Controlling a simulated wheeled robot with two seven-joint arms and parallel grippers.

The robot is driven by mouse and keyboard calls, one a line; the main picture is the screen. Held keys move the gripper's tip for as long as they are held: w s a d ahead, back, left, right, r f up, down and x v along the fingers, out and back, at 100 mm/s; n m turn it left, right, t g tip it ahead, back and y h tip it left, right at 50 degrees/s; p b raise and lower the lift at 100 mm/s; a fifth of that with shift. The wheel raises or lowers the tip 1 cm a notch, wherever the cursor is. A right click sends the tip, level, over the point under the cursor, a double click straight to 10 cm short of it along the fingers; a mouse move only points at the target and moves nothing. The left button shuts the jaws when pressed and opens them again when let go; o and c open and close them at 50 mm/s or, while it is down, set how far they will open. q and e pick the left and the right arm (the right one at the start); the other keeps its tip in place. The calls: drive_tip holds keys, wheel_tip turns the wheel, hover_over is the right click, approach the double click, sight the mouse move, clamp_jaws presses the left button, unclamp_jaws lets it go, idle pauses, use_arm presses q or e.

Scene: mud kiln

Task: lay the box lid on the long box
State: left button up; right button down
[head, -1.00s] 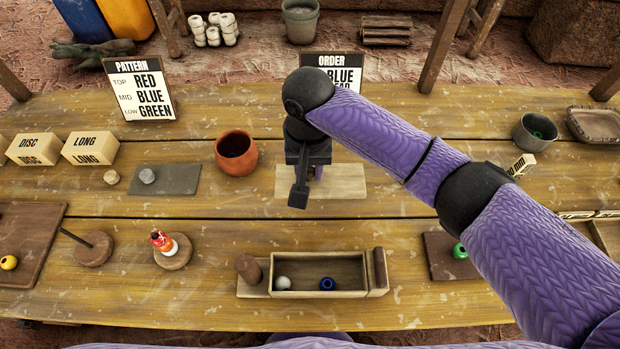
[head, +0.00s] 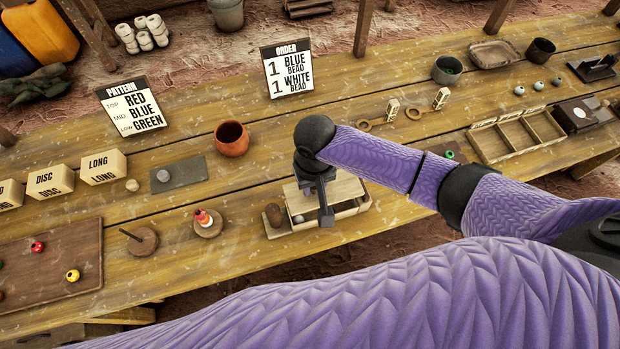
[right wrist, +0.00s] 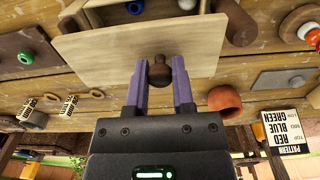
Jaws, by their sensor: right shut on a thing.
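The box lid (head: 346,188) is a pale flat wooden board. My right gripper (head: 318,193) is over it. In the right wrist view my right gripper (right wrist: 159,75) is shut on the lid's dark knob (right wrist: 160,64), and the lid (right wrist: 100,62) is roughly level. The long box (head: 343,214) is partly hidden under the lid and my gripper. Its front part is uncovered, with a white bead (head: 298,219) inside. The right wrist view also shows a blue bead (right wrist: 135,7) in the box. I cannot tell whether the lid touches the box. My left gripper is out of view.
A brown peg (head: 273,215) stands at the box's left end. A terracotta pot (head: 231,138) stands behind to the left, and a disc holding a red-and-white piece (head: 207,220) left of the box. A compartment tray (head: 515,135) lies to the right.

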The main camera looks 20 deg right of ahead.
sight(314, 194)
drive_tip(key=shift+r, duration=0.1)
wheel_tip(314, 194, down, 4)
drive_tip(key=shift+r+b, duration=0.1)
drive_tip(key=shift+b, duration=0.95)
drive_tip(key=shift+f+b, duration=0.35)
drive_tip(key=shift+f, duration=0.3)
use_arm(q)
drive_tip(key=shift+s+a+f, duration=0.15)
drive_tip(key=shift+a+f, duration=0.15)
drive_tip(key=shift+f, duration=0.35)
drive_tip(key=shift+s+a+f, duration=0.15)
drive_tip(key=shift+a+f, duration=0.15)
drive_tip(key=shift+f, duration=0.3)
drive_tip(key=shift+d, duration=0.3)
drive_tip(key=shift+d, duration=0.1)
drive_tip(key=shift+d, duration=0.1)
use_arm(e)
drive_tip(key=shift+f, duration=0.35)
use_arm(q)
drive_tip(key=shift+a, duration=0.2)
